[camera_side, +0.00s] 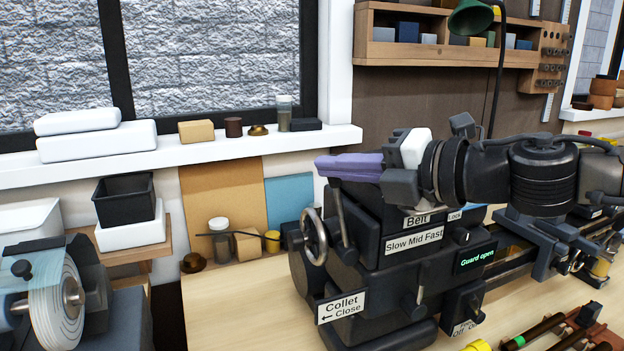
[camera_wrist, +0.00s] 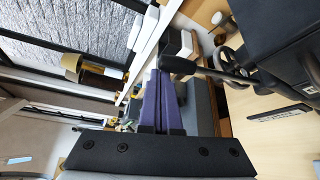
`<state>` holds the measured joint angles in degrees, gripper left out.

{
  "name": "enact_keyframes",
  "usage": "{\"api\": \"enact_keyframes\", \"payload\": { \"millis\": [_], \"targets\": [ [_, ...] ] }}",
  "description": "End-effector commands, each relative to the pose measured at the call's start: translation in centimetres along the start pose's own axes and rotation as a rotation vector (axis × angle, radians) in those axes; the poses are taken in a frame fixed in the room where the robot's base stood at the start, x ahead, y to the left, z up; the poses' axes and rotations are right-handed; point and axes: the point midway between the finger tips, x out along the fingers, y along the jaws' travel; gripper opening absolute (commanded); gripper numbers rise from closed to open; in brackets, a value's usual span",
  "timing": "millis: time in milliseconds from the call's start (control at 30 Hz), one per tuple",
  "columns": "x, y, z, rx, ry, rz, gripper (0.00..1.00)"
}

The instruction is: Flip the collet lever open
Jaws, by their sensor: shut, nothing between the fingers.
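My gripper (camera_side: 326,167) has purple fingers closed together with nothing between them. It is above the left end of the black lathe headstock (camera_side: 372,235) in the side view. In the wrist view my gripper (camera_wrist: 158,78) points up the picture. The lever that looks like the collet lever (camera_side: 340,215) stands nearly upright, its top end just under the fingers. In the wrist view this dark lever (camera_wrist: 225,77) runs from right to left, its end by the fingertips; I cannot tell whether they touch. The "Collet ← Close" label (camera_side: 341,306) is below, its arrow pointing left.
A handwheel (camera_side: 314,238) sits just left of the lever. A screen reads "Guard open" (camera_side: 477,256). A grinder-like wheel (camera_side: 57,305) stands at the left. The window sill (camera_side: 200,148) with several small items is behind. Bare bench (camera_side: 235,305) lies left of the headstock.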

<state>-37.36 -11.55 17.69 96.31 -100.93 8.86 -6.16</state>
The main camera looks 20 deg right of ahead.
Motion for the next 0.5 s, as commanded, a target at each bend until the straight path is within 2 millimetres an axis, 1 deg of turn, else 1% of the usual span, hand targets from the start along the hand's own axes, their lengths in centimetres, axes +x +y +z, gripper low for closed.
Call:
{"api": "enact_keyframes", "payload": {
  "millis": [33,200,500],
  "targets": [
    [-0.3,-0.1,0.7,0.002,-0.004,0.0,0.0],
    [-1.0,-0.5,1.9,0.001,-0.003,-0.002,0.0],
    [-1.7,-0.9,2.9,0.001,-0.001,-0.002,0.0]
  ]
}}
